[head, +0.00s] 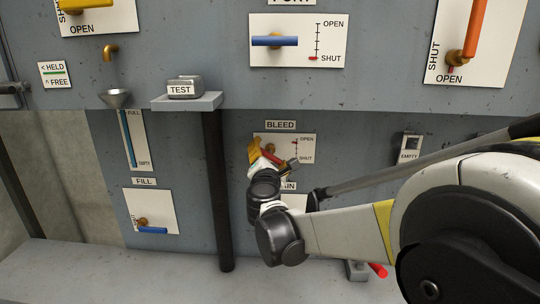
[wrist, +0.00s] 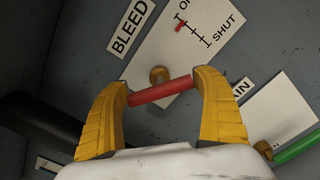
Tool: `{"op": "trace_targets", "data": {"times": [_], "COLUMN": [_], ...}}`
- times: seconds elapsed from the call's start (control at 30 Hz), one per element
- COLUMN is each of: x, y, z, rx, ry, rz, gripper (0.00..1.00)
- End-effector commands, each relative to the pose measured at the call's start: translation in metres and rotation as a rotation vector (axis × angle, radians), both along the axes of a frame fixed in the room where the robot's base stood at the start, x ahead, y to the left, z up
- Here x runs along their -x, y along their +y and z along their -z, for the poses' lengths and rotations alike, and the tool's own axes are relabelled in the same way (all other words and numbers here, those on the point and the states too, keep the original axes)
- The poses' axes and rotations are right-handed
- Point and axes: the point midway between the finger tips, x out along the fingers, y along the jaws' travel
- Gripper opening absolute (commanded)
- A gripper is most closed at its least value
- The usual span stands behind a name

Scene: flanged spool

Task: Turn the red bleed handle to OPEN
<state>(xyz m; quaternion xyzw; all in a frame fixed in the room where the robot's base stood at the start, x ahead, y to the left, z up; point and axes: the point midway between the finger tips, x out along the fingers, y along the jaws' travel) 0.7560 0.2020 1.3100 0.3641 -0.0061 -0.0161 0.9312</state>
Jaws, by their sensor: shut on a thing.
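The red bleed handle (wrist: 160,91) lies between the two yellow fingers of my gripper (wrist: 161,97) in the wrist view, a finger at each end. Its brass hub (wrist: 159,74) shows just behind it. In the head view my gripper (head: 264,156) covers part of the handle (head: 270,157), which slants down to the right. The white bleed plate (head: 308,145) has a scale marked OPEN at the top and SHUT at the bottom. Its small red marker (wrist: 180,28) sits near the OPEN end.
A drain plate with a green handle (wrist: 296,149) is close beside my gripper, partly hidden in the head view. A dark post (head: 217,190) stands left of the bleed plate, under a shelf (head: 187,102) with a TEST block. A grey ledge (head: 150,270) runs below.

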Motion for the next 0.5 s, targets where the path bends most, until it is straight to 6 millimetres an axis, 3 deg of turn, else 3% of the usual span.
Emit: {"op": "trace_targets", "data": {"times": [0.5], "x": [0.0011], "y": [0.0006], "z": [0.0015], "rx": [0.432], "ry": [0.016], "rz": [-0.002], "gripper": [0.51]}}
